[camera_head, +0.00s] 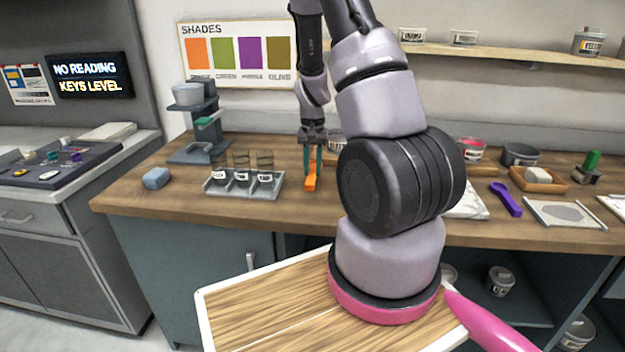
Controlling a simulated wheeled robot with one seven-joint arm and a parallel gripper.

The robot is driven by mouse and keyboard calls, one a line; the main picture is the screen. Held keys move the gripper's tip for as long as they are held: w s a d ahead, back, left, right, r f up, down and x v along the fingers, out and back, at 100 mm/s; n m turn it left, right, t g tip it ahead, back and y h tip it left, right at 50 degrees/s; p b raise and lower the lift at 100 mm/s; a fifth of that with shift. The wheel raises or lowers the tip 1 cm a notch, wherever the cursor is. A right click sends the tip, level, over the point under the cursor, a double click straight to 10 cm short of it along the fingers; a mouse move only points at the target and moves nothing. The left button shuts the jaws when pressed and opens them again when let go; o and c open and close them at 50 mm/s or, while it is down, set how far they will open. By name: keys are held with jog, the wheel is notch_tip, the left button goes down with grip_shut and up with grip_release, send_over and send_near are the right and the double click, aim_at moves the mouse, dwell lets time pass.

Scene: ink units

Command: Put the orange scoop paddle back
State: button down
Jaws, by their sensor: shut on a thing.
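The orange scoop paddle (312,178) hangs just below my gripper (313,158), which is shut on it. The paddle is above the wooden counter, right of the rack of glass jars. Whether its lower end touches the counter I cannot tell. A purple scoop paddle (507,199) lies on the counter to the right. My arm covers the middle of the counter, so what lies behind it is hidden.
The rack with several jars (215,188) stands left of my gripper. At right are an open wooden box (522,183), a pink tub (471,150) and a white-framed pad (535,214).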

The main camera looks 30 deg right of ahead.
notch_tip(320, 180, down, 4)
jog(key=shift+r, duration=0.1)
jog(key=c, duration=0.7)
grip_release()
jog(key=shift+o, duration=0.2)
jog(key=shift+r, duration=0.1)
notch_tip(320, 180, up, 12)
jog(key=shift+f, duration=0.15)
notch_tip(320, 180, up, 11)
jog(key=t+y, duration=0.1)
jog(key=t, duration=0.1)
send_over(313, 171)
jog(key=s+a, duration=0.3)
jog(key=a, duration=0.2)
jog(key=s+a+r+n+t, duration=0.1)
jog(key=s+a+r, duration=0.3)
jog(key=s+r, duration=0.4)
jog(key=s+a+r+n+t+y, duration=0.1)
jog(key=s+a+r+t, duration=0.3)
jog(key=s+r, duration=0.4)
jog(key=shift+s+a+n, duration=0.3)
jog(key=shift+s, duration=0.15)
